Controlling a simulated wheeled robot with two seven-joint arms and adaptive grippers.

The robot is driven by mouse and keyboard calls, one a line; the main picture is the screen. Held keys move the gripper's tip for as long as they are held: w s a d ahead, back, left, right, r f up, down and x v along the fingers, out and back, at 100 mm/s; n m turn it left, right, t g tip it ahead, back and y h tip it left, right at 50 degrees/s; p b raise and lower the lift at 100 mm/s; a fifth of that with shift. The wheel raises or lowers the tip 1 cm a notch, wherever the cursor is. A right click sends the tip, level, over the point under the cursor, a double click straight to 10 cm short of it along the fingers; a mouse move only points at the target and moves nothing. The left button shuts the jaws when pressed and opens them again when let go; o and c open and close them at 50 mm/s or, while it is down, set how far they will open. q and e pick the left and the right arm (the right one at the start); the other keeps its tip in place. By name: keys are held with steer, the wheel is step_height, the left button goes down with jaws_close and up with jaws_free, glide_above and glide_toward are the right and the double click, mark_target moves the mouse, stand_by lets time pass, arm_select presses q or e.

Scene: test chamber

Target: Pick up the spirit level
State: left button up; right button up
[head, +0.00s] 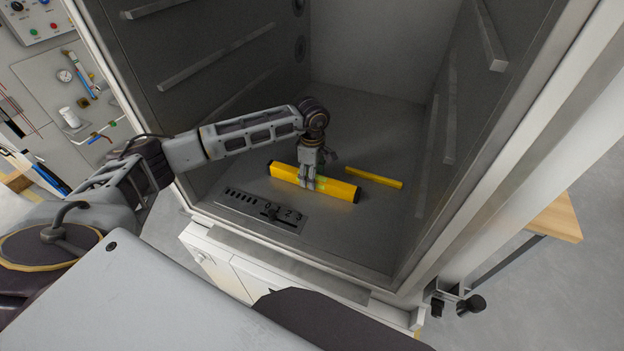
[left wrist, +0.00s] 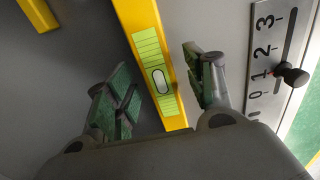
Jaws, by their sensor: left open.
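The spirit level is a yellow bar with black ends. In the head view the spirit level (head: 340,189) lies on the chamber floor, and my left gripper (head: 308,186) is over its middle, hiding part of it. In the left wrist view the spirit level (left wrist: 148,50) runs between the fingers, with its pale green vial window facing the camera. My left gripper (left wrist: 163,90) is open, one green-padded finger on each side of the level, with gaps showing. I cannot tell how far the fingertips are above the floor. My right gripper is not in view.
A thinner yellow bar (head: 374,177) lies behind the level. A grey numbered slider plate (head: 260,209) is near the chamber's front edge. Chamber walls with rails (head: 215,40) stand on both sides. Floor at the back is clear.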

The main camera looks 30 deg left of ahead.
arm_select(q)
steer(key=shift+f, duration=0.65)
steer(key=shift+c, duration=0.4)
steer(key=shift+r, duration=0.1)
jaws_close()
